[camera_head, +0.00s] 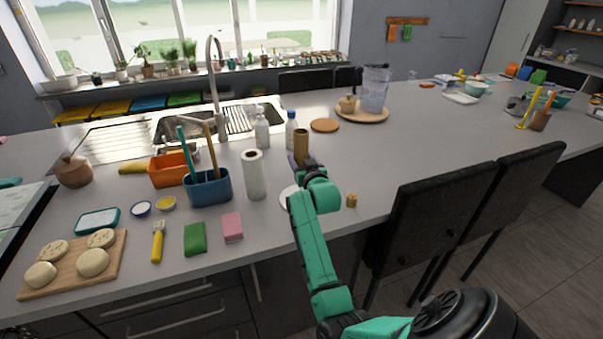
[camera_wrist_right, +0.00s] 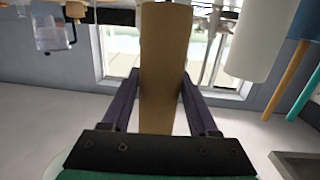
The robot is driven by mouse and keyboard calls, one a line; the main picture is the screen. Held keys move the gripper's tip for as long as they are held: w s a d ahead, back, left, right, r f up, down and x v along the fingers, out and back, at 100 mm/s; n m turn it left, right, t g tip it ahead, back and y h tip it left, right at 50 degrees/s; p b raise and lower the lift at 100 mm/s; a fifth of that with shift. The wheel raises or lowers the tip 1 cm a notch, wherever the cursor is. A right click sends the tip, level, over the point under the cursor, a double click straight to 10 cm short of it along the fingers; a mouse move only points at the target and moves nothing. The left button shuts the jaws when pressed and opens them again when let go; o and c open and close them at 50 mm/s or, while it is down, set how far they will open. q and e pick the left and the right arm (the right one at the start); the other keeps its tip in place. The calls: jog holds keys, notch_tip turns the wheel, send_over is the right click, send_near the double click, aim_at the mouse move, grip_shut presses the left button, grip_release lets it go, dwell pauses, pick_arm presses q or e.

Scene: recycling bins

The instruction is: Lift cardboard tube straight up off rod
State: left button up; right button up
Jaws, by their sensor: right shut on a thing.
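A brown cardboard tube (camera_head: 301,147) stands roughly upright in the head view, above the end of my right arm. It also fills the middle of the right wrist view (camera_wrist_right: 165,65), with a dark finger on each side. My right gripper (camera_head: 299,165) is shut on the tube, and its fingers also show in the wrist view (camera_wrist_right: 157,92). A white round disc (camera_head: 287,194) lies on the counter, partly behind my right arm. I cannot see the rod, and the tube's lower end is hidden by my gripper. My left gripper is not in view.
A white paper roll (camera_head: 254,175) stands left of the tube, beside a blue holder (camera_head: 208,188). White bottles (camera_head: 262,130) stand behind. A small tan piece (camera_head: 351,200) lies right of my arm. The counter farther right is fairly clear; black chairs (camera_head: 430,215) stand at its front edge.

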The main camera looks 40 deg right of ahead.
aim_at(303, 138)
notch_tip(303, 138, up, 8)
jog(key=p, duration=0.7)
dwell(0.4)
notch_tip(303, 138, up, 3)
jog(key=p, duration=0.2)
jog(key=shift+f+p, duration=0.1)
jog(key=shift+p, duration=0.3)
jog(key=shift+r+p, duration=0.4)
jog(key=shift+r, duration=1.45)
jog(key=shift+f, duration=0.1)
